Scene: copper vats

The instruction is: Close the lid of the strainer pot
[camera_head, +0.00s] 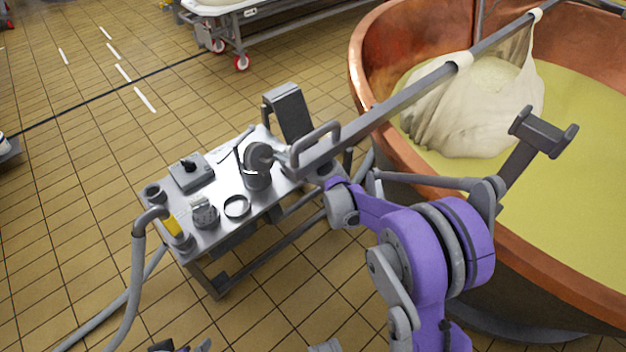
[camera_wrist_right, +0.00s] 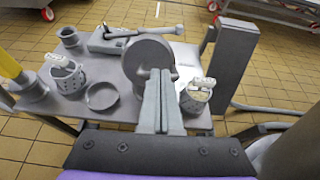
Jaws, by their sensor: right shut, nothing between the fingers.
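My right gripper (camera_head: 282,156) is shut and empty. In the wrist view its fingers (camera_wrist_right: 155,90) overlap the lower part of the disc; I cannot tell whether they touch it.
The table (camera_head: 222,178) also holds a second perforated pot (camera_head: 205,213), a shallow round dish (camera_head: 237,206) and a flat device (camera_head: 190,171). A large copper vat (camera_head: 400,165) stands to the right, with a long bar above it.

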